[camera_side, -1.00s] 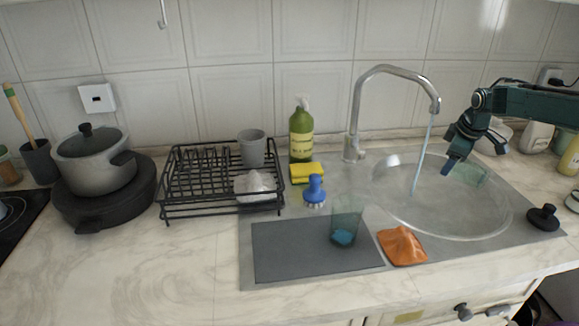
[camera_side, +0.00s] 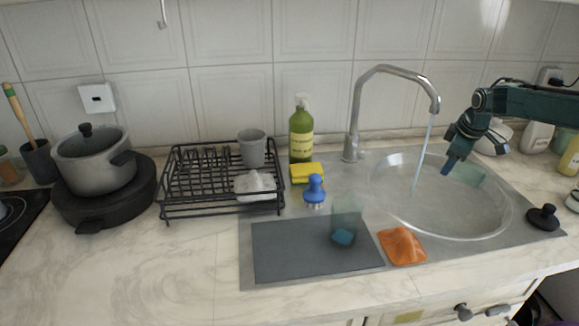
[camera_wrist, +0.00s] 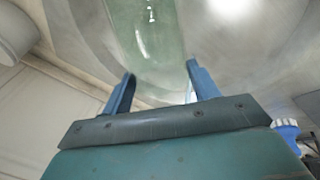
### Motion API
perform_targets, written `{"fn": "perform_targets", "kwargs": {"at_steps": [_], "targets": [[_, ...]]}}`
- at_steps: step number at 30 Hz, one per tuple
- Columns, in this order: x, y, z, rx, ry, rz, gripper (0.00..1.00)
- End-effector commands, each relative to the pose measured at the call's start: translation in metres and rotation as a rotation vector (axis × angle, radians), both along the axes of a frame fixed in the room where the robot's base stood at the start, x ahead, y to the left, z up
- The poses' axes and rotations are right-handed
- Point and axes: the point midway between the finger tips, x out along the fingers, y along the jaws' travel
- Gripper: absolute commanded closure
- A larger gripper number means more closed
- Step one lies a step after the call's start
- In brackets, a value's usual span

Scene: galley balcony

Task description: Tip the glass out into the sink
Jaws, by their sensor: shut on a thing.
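My gripper (camera_side: 449,166) is over the sink basin (camera_side: 420,225), with its blue fingers pointing down. It is shut on a clear greenish glass (camera_side: 474,175), which lies tipped on its side above the basin, right of the fingers. In the wrist view, the glass (camera_wrist: 148,35) shows between the two blue fingers (camera_wrist: 160,85). I cannot tell whether anything is in it. A second clear greenish glass (camera_side: 347,212) stands upright on the grey mat (camera_side: 290,250) with something blue at its bottom.
The tap (camera_side: 355,105) runs a water stream (camera_side: 424,150) into the basin, left of my gripper. A blue brush (camera_side: 314,187), a yellow sponge (camera_side: 307,172), an orange cloth (camera_side: 401,246) and a green soap bottle (camera_side: 301,133) stand left of the basin. A black stopper (camera_side: 543,217) lies at right.

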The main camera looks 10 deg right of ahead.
Motion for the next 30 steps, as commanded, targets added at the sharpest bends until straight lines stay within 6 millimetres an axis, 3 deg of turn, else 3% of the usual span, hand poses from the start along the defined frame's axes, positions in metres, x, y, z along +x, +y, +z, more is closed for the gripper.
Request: {"fn": "perform_targets", "kwargs": {"at_steps": [17,30], "targets": [[0.003,-0.008,-0.005,0.045,-0.042,0.019,0.83],[0.005,-0.020,-0.018,0.293,-0.250,0.065,0.83]]}}
